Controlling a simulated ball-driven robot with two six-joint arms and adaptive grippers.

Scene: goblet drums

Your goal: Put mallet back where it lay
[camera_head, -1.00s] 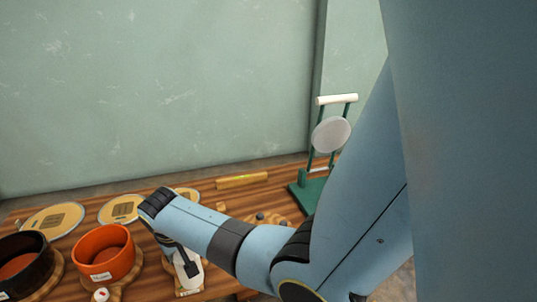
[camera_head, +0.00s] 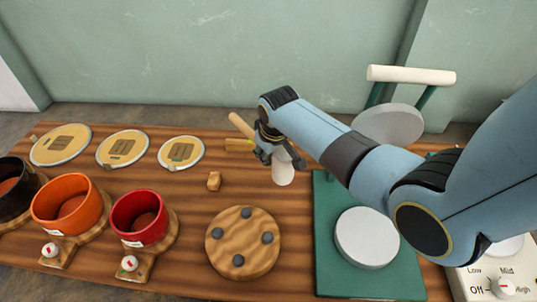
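The mallet (camera_head: 283,171) has a pale rounded head and a tan handle (camera_head: 240,125) sticking out on the other side of my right gripper. My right gripper (camera_head: 272,150) reaches in from the right and appears shut on the mallet, with the head pointing down toward the front. It is over the back middle of the wooden table (camera_head: 200,240); I cannot tell whether the mallet touches the table. The gripper's fingers are partly hidden. My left gripper is not in view.
A yellowish bar (camera_head: 238,146) lies just behind the gripper. Orange (camera_head: 66,204) and red (camera_head: 139,217) pots and a black one stand left, flat discs (camera_head: 122,148) behind them. A round pegged board (camera_head: 242,242) is in front. A green press (camera_head: 335,270) stands right.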

